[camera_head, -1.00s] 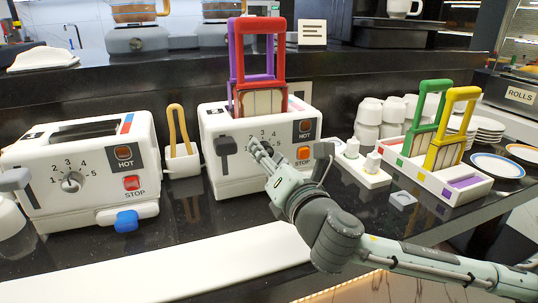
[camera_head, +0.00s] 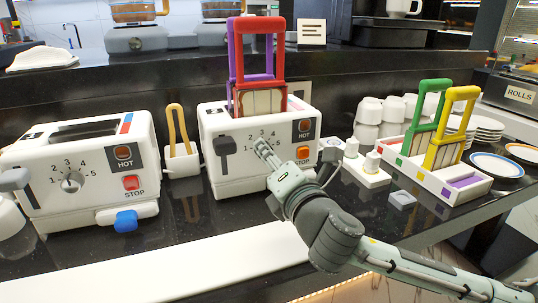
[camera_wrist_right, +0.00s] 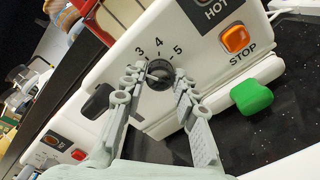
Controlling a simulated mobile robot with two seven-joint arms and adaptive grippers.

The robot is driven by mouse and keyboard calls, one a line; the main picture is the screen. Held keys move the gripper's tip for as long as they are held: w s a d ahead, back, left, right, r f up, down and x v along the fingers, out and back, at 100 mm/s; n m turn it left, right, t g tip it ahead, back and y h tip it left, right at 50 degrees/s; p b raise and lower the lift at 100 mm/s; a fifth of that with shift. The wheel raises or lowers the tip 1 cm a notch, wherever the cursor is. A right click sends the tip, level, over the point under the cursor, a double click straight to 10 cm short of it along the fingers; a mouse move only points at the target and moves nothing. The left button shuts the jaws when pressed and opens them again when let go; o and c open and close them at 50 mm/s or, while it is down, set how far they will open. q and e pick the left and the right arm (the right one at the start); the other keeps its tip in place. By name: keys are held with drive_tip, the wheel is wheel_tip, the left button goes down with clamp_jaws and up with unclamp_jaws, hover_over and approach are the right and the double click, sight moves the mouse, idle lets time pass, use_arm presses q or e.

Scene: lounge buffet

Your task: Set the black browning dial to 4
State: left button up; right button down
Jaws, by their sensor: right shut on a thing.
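The right-hand white toaster (camera_head: 228,182) carries the black browning dial, which shows in the right wrist view (camera_wrist_right: 159,74) with the numbers 3, 4 and 5 around its upper side. My right gripper (camera_head: 262,150) is at the front of this toaster. In the right wrist view the two fingers (camera_wrist_right: 160,78) are on either side of the dial and shut on it. The dial's pointer is too small to read surely. In the head view the gripper hides the dial. My left gripper is not in view.
A black lever (camera_head: 226,146) is left of the dial; an orange STOP button (camera_head: 303,153) and a green knob (camera_wrist_right: 251,97) are to its right. Red and purple racks (camera_head: 257,50) stand in the slots. Another toaster (camera_head: 90,205) stands at left. A tray (camera_head: 467,192) with racks stands right.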

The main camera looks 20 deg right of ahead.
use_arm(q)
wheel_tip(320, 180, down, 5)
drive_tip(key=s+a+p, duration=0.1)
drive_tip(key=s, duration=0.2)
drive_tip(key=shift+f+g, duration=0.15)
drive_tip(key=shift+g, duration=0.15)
use_arm(e)
drive_tip(key=shift+m, duration=6.4)
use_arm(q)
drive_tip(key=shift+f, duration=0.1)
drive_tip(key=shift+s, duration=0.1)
use_arm(e)
drive_tip(key=c, duration=1.5)
unclamp_jaws()
drive_tip(key=shift+c, duration=0.2)
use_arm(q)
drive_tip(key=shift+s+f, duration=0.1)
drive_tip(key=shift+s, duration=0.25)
use_arm(e)
drive_tip(key=o, duration=0.4)
drive_tip(key=shift+c, duration=0.2)
